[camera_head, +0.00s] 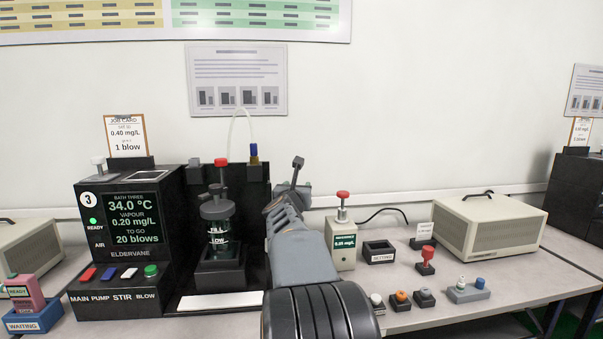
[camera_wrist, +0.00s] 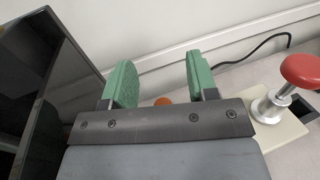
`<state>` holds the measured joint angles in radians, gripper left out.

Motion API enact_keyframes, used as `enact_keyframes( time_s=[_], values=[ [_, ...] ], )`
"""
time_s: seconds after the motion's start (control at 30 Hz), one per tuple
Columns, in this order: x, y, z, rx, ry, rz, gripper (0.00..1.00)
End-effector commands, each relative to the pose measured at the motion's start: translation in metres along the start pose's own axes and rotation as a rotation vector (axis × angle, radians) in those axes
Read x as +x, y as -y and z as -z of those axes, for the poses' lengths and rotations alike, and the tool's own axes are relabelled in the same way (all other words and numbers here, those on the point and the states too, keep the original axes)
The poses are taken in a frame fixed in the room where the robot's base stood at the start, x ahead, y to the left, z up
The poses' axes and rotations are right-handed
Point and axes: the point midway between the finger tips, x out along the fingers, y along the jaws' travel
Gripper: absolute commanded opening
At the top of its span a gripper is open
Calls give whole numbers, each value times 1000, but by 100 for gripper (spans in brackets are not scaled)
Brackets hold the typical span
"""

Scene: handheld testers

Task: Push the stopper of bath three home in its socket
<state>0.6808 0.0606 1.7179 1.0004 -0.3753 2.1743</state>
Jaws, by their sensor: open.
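Bath three (camera_head: 120,225) is the black unit at the left in the head view, marked 3. Its screen reads 34.0 °C, vapour 0.20 mg/L, to go 20 blows. Beside the screen stands a dark glass jar (camera_head: 219,238) with a grey top (camera_head: 216,209) and a red knob (camera_head: 220,162) above it. I cannot tell which part is the stopper or how deep it sits. My gripper (camera_wrist: 162,80) is open, its green fingers apart, right of the bath's black panel. A small orange round thing (camera_wrist: 163,101) shows beyond and between the fingers; I see no contact.
A pale device with a red knob (camera_head: 343,195) stands right of my arm; its knob is near the right finger side in the wrist view (camera_wrist: 302,71). Several small coloured-top pieces (camera_head: 401,300) and a beige box (camera_head: 490,228) stand farther right. A wall rises behind.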

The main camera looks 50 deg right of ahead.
Motion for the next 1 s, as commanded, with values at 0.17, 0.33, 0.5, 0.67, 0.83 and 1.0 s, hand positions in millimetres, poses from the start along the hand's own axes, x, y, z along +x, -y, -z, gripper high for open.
enact_keyframes(
  time_s=[0.17,0.33,0.5,0.67,0.83,1.0],
  values=[
    [-30,9,-41,2,2,-1,53],
    [-65,19,-53,0,2,-1,53],
    [-89,26,-63,1,1,-1,53],
    [-103,30,-69,0,0,-1,53],
    [-110,32,-70,-1,-1,-1,53],
    [-111,33,-70,0,-2,-1,53]
  ],
)
